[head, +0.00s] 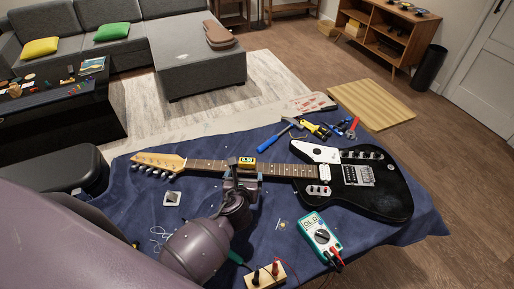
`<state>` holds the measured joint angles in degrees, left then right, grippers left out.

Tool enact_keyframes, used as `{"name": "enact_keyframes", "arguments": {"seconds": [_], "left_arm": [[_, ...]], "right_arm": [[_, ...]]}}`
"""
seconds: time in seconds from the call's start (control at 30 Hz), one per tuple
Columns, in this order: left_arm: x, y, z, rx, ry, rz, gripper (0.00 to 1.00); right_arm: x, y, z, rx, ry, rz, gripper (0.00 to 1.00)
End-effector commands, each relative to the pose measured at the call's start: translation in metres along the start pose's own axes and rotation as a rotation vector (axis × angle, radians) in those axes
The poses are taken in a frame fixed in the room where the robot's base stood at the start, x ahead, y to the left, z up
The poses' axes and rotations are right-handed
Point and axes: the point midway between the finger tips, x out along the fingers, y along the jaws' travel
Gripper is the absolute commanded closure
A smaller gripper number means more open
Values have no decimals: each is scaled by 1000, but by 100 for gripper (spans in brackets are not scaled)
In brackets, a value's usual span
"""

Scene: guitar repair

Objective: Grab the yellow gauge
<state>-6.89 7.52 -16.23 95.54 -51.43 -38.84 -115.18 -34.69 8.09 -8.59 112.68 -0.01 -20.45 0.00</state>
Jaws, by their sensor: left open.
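My right gripper is not in view.
A teal multimeter (319,236) and a wooden block with knobs (265,276) lie in front of the guitar. A blue hammer (277,137), yellow tool (315,129) and red wrench (352,128) lie behind it. A small square item (172,198) lies left on clear cloth.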

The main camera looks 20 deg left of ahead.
Motion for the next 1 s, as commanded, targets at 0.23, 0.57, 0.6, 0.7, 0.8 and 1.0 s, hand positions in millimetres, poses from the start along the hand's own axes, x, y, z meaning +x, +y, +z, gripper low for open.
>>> {"name": "enact_keyframes", "arguments": {"seconds": [0.23,0.57,0.6,0.7,0.8,1.0], "left_arm": [[15,0,-1,0,1,1,8],[54,0,-1,-1,1,0,8],[55,0,-1,-1,1,0,8],[61,1,-2,-1,1,1,8],[71,2,-4,-1,1,1,8],[98,4,-7,0,-1,0,8]], "right_arm": [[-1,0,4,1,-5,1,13],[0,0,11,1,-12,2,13],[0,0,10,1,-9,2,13],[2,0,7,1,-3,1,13],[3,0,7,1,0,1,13],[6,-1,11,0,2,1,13]]}}
